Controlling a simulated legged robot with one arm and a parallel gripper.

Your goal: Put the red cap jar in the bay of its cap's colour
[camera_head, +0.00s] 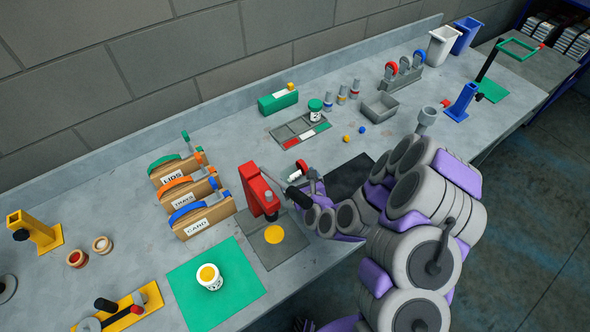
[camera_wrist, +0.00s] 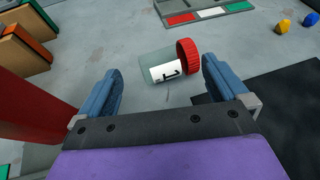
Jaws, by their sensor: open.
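The red cap jar (camera_wrist: 158,66) lies on its side on the bench, its red cap (camera_wrist: 188,58) pointing right in the wrist view. Its body is clear with a white label marked 1. In the head view the jar (camera_head: 294,175) lies just beyond my gripper (camera_head: 303,187). My gripper (camera_wrist: 162,68) is open, with the jar ahead between the finger lines and nothing held. The grey bay tray (camera_head: 283,130) has red, white and green strips along its near edge. The red strip (camera_head: 291,143) is at its left end; the bay behind it looks empty. A green cap jar (camera_head: 315,110) stands at the green end.
A red press (camera_head: 258,190) stands close left of my gripper. Wooden bins (camera_head: 205,216) stand farther left. A dark mat (camera_head: 348,177) lies to the right. Small yellow and blue pieces (camera_head: 361,130) and a grey open box (camera_head: 380,107) lie right of the tray.

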